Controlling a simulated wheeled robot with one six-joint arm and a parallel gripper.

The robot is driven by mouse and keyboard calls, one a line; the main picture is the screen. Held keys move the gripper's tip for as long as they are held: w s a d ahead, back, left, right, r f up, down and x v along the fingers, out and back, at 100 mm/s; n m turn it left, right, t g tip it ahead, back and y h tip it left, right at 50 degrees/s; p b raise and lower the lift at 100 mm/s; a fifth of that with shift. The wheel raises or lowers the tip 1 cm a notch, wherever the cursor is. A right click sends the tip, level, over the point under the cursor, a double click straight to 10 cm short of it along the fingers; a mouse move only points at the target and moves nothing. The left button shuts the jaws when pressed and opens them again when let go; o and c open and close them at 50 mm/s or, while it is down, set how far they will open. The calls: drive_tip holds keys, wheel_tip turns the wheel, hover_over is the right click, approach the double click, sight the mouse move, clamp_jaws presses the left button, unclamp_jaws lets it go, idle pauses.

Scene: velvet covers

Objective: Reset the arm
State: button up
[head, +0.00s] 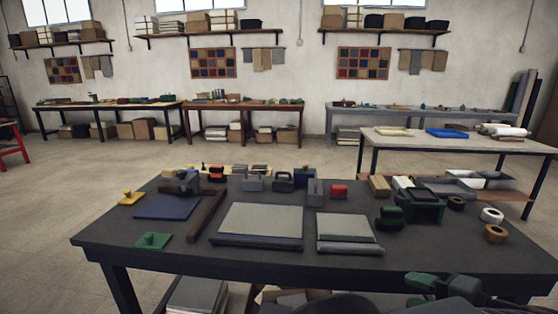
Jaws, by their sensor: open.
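My gripper (418,291) shows at the bottom right of the head view, in front of the near edge of the dark work table (180,257). Its green fingers point left and stand apart with nothing seen between them. It is clear of the things on the table. Dark rounded parts of my own body show beside it along the bottom edge, and most of the arm is out of view.
Another table (400,143) stands behind right. Open floor (40,200) lies left.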

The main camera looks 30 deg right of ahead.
drive_tip(key=w+a+r+n+g+p, duration=0.2)
drive_tip(key=w+a+n+g+p, duration=0.1)
drive_tip(key=a+n+p, duration=0.3)
drive_tip(key=w+a+r+n+g+h+p, duration=0.1)
drive_tip(key=w+a+r+n+g+p, duration=0.2)
drive_tip(key=a, duration=0.6)
drive_tip(key=w+a+r+n+g+h+p, duration=0.1)
drive_tip(key=w+a+r+n+g+p, duration=0.2)
drive_tip(key=w+a+n+p, duration=0.4)
drive_tip(key=shift+w+a+r+n+g+p, duration=0.15)
drive_tip(key=shift+a+n+g+p, duration=0.35)
drive_tip(key=shift+a+n+p, duration=0.3)
drive_tip(key=shift+d, duration=0.2)
